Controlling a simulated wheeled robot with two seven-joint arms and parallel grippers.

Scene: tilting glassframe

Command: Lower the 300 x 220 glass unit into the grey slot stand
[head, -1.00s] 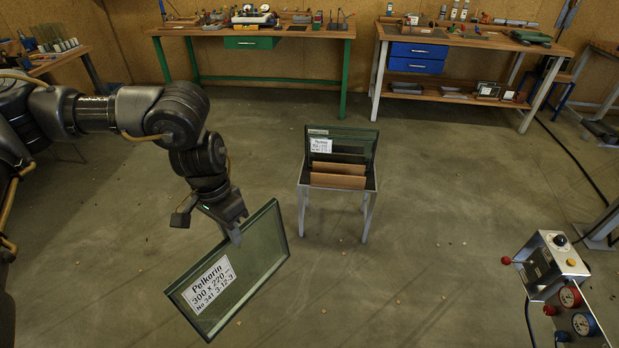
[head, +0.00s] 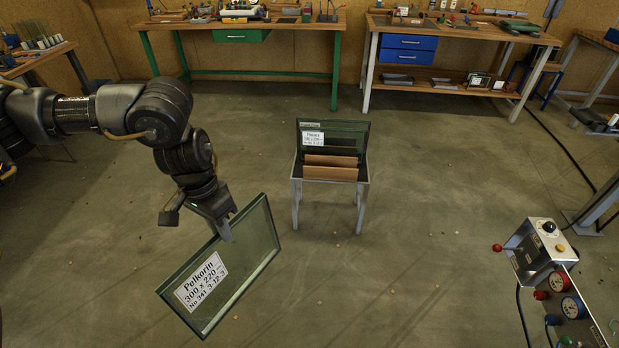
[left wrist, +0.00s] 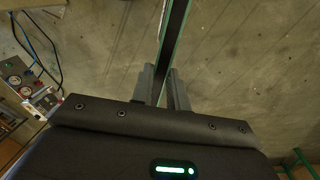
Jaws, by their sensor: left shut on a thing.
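The glass unit (head: 250,243) hangs tilted from my left gripper (head: 225,232) in the head view. Its white label reads Pelkorin 300 x 220. The left gripper is shut on the unit's upper edge; in the left wrist view, the fingers (left wrist: 164,88) close on both sides of the glass edge (left wrist: 176,32). The grey slot stand (head: 296,183) is on the floor, to the right of and beyond the held unit, and apart from it. Another labelled glass pane (head: 347,132) stands upright at the stand's back, behind brown dividers (head: 331,173). My right gripper is not in view.
A control box (head: 540,248) with knobs and gauges stands at the lower right. A green-legged workbench (head: 240,22) and a bench with blue drawers (head: 408,49) line the back wall. The floor between the unit and the stand is clear.

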